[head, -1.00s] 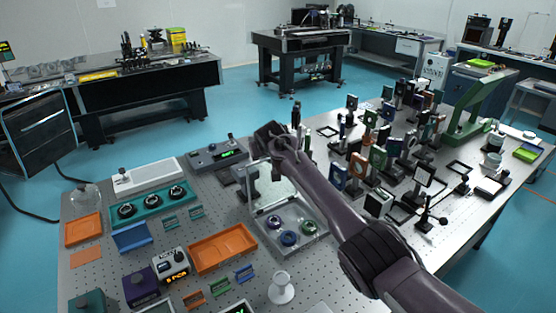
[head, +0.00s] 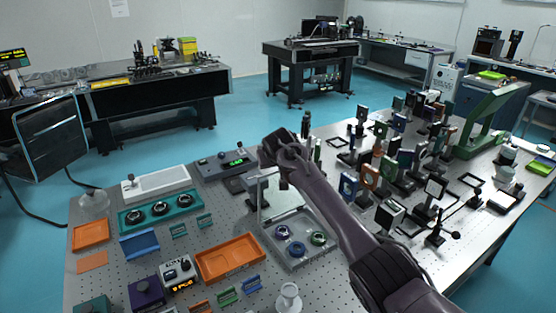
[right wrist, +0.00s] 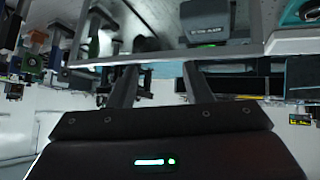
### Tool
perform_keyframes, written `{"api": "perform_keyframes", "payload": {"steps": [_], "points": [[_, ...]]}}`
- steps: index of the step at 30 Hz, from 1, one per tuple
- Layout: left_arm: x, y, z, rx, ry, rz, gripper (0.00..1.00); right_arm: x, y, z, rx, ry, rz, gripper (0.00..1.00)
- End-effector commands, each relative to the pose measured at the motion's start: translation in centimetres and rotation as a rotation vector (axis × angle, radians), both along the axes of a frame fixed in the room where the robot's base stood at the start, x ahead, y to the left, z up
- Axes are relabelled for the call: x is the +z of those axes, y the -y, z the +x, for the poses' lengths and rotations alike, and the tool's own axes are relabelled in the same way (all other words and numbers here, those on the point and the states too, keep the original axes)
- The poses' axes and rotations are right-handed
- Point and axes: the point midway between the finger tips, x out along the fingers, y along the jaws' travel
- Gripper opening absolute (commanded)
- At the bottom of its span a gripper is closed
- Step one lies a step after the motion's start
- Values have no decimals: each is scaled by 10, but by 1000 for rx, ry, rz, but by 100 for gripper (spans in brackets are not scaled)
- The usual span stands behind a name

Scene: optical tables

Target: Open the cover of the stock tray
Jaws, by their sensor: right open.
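The stock tray (head: 306,262) is a grey box on the near optical table, with blue and green ring-shaped parts inside. Its clear cover (head: 278,202) stands raised, steeply tilted, at the tray's far side. My right arm crosses in front and hides the cover's upper right part. My left gripper is out of view.
An orange tray (head: 230,263) lies left of the stock tray, and a grey controller with a green display (head: 222,163) stands behind it. Several optics mounts crowd the table to the right.

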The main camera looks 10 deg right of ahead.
Motion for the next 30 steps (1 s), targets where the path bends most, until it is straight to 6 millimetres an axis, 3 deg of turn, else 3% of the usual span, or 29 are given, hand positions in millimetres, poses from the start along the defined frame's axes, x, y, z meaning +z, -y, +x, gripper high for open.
{"api": "perform_keyframes", "payload": {"steps": [12, 24, 30], "points": [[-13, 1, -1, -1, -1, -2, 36, 33, -6, -37, 1, -1, 1, 45], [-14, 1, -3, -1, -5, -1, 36, 40, -6, -44, 0, -3, 0, 45], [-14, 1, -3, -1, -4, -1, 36, 37, 3, -43, -11, -2, -6, 21]]}}
